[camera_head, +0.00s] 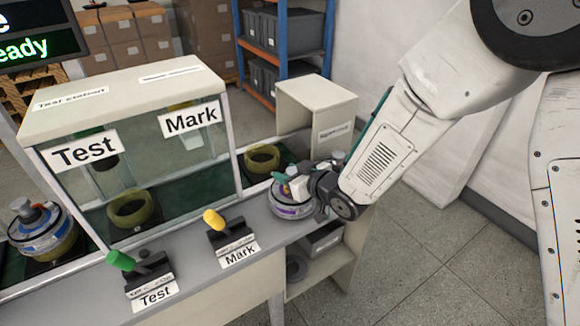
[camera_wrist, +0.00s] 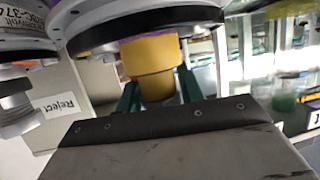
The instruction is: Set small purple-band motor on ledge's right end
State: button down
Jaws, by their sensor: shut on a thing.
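The small purple-band motor (camera_head: 291,208) is at the right end of the grey ledge (camera_head: 190,275), upright as far as I can tell. My gripper (camera_head: 299,184) is over it, and my wrist hides its right side. In the wrist view, my gripper's green fingers (camera_wrist: 158,92) are shut on a yellow cylindrical part (camera_wrist: 150,55) under a pale, dark-rimmed disc of the motor (camera_wrist: 140,22). I cannot tell whether its base bears fully on the ledge.
Another motor (camera_head: 40,232) stands at the far left. A glass test cabinet (camera_head: 130,85) lines the ledge's back. Test (camera_head: 122,261) and Mark (camera_head: 214,221) levers stand along the front. A beige box unit (camera_head: 318,100) is behind my gripper. A second disc-shaped part (camera_wrist: 20,40) shows at left in the wrist view.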

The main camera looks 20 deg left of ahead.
jog(key=shift+a+f, duration=0.15)
jog(key=shift+f, duration=0.05)
jog(key=shift+f, duration=0.1)
jog(key=c, duration=0.9)
grip_release()
jog(key=shift+s+f, duration=0.1)
jog(key=shift+f, duration=0.05)
jog(key=shift+r, duration=0.2)
jog(key=v, duration=1.2)
